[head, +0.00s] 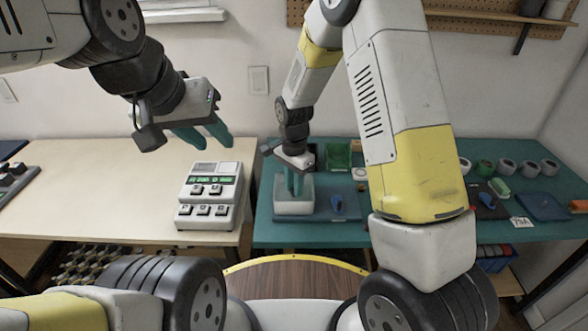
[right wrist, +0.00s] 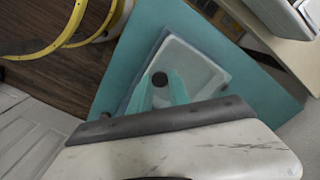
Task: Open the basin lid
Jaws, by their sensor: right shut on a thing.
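The basin (head: 294,208) is a pale, box-shaped vessel near the left end of the teal bench. Its lid (right wrist: 200,72) shows in the right wrist view as a pale, translucent panel with a dark round knob (right wrist: 159,79). The lid appears to lie on the basin; any small gap cannot be made out. My right gripper (head: 294,192) points down over the basin, its teal fingers shut on the knob. My left gripper (head: 208,143) is raised in the air above the device on the wooden table, fingers apart and empty.
A white device with buttons (head: 209,194) stands on the wooden table. Several round containers (head: 505,167) line the bench's back right. A gap separates the tables.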

